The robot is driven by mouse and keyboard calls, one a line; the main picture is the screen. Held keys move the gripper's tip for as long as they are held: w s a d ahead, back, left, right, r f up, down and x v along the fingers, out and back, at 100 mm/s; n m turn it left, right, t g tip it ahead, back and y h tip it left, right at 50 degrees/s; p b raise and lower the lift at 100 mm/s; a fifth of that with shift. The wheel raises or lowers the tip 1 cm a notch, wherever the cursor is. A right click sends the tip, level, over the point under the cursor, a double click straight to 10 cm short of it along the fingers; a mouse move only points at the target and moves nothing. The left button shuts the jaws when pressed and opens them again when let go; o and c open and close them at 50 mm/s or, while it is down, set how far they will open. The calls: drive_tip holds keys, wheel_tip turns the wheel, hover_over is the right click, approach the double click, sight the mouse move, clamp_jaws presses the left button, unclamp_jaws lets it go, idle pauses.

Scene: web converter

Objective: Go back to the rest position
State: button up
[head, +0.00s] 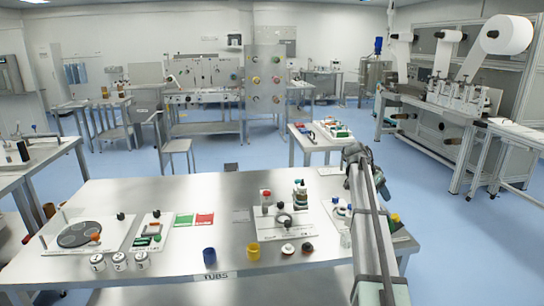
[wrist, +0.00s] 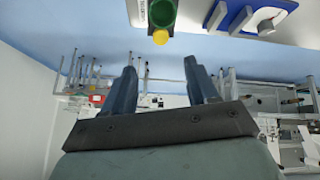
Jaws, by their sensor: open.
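My gripper (wrist: 160,82) shows in the wrist view with its two dark fingers spread apart and nothing between them. In the head view my arm rises on the right side of the steel table (head: 220,194), and its far end is near the table's back right corner. The fingers cannot be made out there. In the wrist view the room appears upside down. A green and yellow part (wrist: 161,20) and a blue and white fixture (wrist: 250,17) lie beyond the fingertips, apart from them.
On the table stand a white board with a grey disc (head: 80,234), several white numbered tubs (head: 119,261), a blue tub (head: 209,257) and a yellow tub (head: 253,251). A white board with parts (head: 285,222) sits left of my arm. A side table (head: 309,142) stands behind.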

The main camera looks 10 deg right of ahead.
drive_tip(key=s+a+f+n+g+y, duration=0.1)
drive_tip(key=s+a+f+n+y, duration=0.15)
drive_tip(key=s+a+f, duration=0.95)
drive_tip(key=s+a+f+n+g+y, duration=0.1)
drive_tip(key=s+a+f+n, duration=0.45)
drive_tip(key=f, duration=1.25)
drive_tip(key=s+a+f+n+g+y, duration=0.1)
drive_tip(key=s+a+f+y, duration=0.1)
drive_tip(key=s+a+f, duration=0.8)
drive_tip(key=s+a+f+n+g, duration=0.1)
drive_tip(key=s+a+f+n, duration=0.1)
drive_tip(key=s+f, duration=0.4)
drive_tip(key=s+a+f+n+g+y, duration=0.1)
drive_tip(key=s+a+f, duration=0.3)
drive_tip(key=s, duration=1)
drive_tip(key=s+a+f+n+g, duration=0.1)
drive_tip(key=s+a+f+n, duration=0.2)
drive_tip(key=s+f, duration=0.5)
drive_tip(key=s, duration=0.2)
drive_tip(key=shift+s+f+g, duration=0.35)
drive_tip(key=shift+s+g, duration=0.05)
